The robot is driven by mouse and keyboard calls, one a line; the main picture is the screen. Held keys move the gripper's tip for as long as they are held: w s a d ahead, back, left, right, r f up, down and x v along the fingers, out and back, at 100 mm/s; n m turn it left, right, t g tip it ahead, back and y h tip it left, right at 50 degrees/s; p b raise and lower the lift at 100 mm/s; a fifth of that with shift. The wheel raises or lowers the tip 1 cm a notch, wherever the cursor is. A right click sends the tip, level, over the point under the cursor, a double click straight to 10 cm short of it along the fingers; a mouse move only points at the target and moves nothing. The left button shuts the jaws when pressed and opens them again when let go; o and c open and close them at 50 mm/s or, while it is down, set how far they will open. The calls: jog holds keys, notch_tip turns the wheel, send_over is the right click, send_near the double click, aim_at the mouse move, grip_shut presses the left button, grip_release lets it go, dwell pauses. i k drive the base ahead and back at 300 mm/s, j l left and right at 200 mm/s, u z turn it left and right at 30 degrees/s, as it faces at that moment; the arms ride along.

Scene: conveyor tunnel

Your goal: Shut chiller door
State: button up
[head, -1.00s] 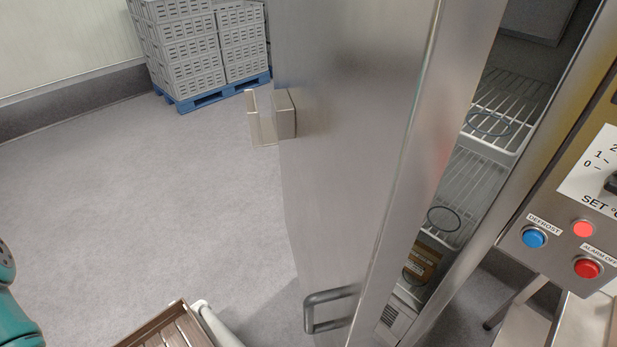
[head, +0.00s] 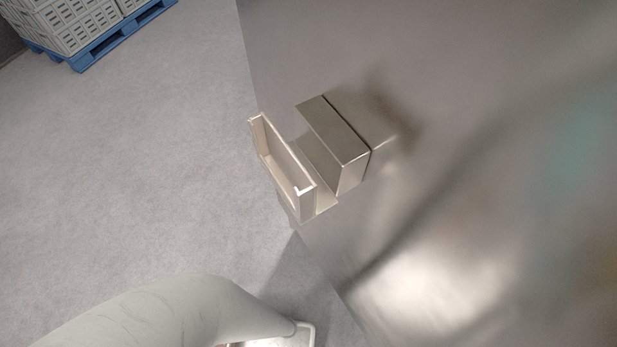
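The chiller door (head: 480,130) is a brushed steel panel that fills the right half of the head view, very close to the camera. A metal latch block (head: 345,135) with an open, channel-shaped bracket (head: 290,170) sticks out near its left edge. Dull reflections, one of them teal, show on the steel. The door's frame, the chiller's inside and the lower pull handle are outside the view, so how far the door stands open cannot be seen now. My gripper is not in view.
Grey crates (head: 75,20) stand on a blue pallet (head: 105,38) at the upper left. Bare grey floor (head: 130,160) lies between them and the door. A pale, rounded tube-like shape (head: 170,315) crosses the bottom left, close to the door's lower edge.

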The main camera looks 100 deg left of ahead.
aim_at(483, 211)
jog(key=l+u, duration=0.1)
jog(key=u, duration=1.85)
jog(key=l+u, duration=0.1)
jog(key=l, duration=0.35)
jog(key=k+l+u, duration=0.1)
jog(key=l, duration=0.3)
jog(key=k+l+u, duration=0.1)
jog(key=l, duration=0.35)
jog(key=k, duration=0.05)
